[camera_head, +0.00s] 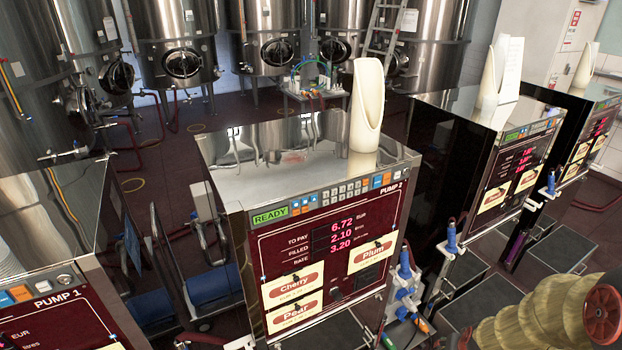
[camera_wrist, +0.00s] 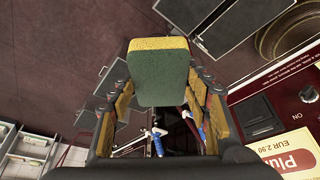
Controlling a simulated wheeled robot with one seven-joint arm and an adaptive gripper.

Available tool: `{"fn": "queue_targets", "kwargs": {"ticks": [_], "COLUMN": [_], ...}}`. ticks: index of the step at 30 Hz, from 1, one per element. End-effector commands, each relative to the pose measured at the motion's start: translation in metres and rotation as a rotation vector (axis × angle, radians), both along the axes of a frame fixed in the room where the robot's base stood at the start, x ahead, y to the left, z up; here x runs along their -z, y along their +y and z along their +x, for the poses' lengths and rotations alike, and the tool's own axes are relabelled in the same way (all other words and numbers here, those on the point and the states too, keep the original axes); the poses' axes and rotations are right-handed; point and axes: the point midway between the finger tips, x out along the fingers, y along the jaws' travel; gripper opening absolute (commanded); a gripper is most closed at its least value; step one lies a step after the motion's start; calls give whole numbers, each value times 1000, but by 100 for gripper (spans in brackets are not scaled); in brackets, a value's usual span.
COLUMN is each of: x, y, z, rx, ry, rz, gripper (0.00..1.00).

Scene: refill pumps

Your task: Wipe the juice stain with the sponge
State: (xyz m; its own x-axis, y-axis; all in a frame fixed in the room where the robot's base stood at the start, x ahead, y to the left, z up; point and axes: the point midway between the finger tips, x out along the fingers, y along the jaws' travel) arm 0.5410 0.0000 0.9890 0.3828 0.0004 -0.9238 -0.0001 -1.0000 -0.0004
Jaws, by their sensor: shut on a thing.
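A sponge (camera_wrist: 160,78), green on its broad face with a yellow edge, is held in my gripper (camera_wrist: 162,98) in the wrist view. The fingers stand on both sides of it, and below it I see the floor and pump fittings. My gripper and the sponge do not show in the head view. Pump 2 (camera_head: 335,240) stands in the middle of the head view, with a shiny metal top (camera_head: 245,180). A faint reddish mark (camera_head: 292,157), which looks like the juice stain, lies on that top, left of a cream holder. Its exact outline is hard to tell.
The tall cream holder (camera_head: 367,105) stands on pump 2's right side. Pump 1 (camera_head: 60,300) is at left; another pump (camera_head: 490,150) is at right. Blue nozzles (camera_head: 405,262) hang beside pump 2. Steel tanks (camera_head: 175,40) stand behind.

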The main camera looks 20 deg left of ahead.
Motion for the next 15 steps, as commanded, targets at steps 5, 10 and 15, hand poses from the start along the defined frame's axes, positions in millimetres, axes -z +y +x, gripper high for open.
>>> {"fn": "queue_targets", "kwargs": {"ticks": [5, 10, 15], "x": [-57, -99, -133], "y": [0, 0, 0], "z": [0, 0, 0], "rx": [0, 0, 0], "ry": [0, 0, 1], "rz": [0, 0, 0], "gripper": [28, 28, 28]}}
